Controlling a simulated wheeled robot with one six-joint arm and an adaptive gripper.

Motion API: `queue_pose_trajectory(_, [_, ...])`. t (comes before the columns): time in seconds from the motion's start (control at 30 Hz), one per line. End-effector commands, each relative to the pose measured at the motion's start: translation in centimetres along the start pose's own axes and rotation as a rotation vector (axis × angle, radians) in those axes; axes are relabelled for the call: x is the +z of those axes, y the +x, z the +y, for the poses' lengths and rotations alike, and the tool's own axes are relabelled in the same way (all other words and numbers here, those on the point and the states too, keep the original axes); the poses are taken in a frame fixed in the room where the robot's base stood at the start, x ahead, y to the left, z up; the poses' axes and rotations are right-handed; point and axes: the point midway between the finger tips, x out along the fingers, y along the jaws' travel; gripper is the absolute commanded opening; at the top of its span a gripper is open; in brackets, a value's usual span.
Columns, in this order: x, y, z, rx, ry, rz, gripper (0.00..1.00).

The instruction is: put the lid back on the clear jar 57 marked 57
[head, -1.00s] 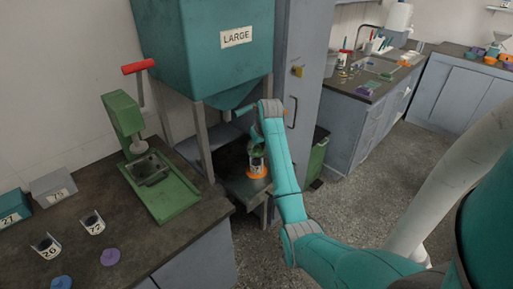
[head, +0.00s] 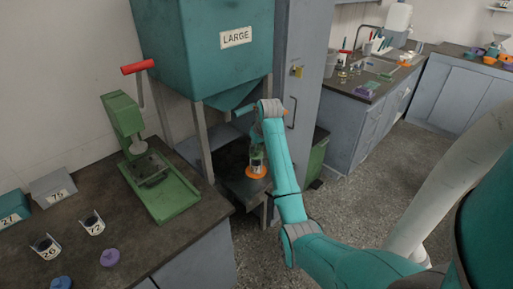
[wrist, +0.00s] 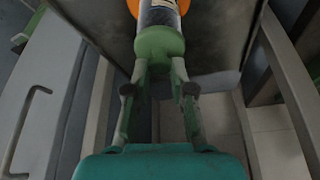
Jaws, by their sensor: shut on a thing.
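A clear jar (head: 257,164) with dark contents is below my gripper, over the dark shelf under the hopper. It also shows in the wrist view (wrist: 158,14), where a pale label is partly visible but its number cannot be read. An orange disc (head: 256,173) is at the jar's lower end; I cannot tell whether they touch. My gripper (wrist: 158,75) is shut on a green rounded piece (wrist: 158,42) at the jar's near end. Whether this piece is a lid or part of the jar is unclear. The arm hides part of it in the head view.
The teal hopper marked LARGE (head: 236,38) and its metal legs stand close around the shelf (head: 238,187). On the left counter are a green press (head: 165,190), open jars 26 (head: 46,246) and 72 (head: 92,224), a purple lid (head: 110,257) and a blue lid (head: 62,283).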

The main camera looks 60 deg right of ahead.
Motion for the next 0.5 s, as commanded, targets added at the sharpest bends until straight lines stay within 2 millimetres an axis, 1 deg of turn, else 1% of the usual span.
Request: queue_pose_trajectory(0.5, [-0.39, -0.91, -0.01, 0.0, 0.0, 0.002, 0.0])
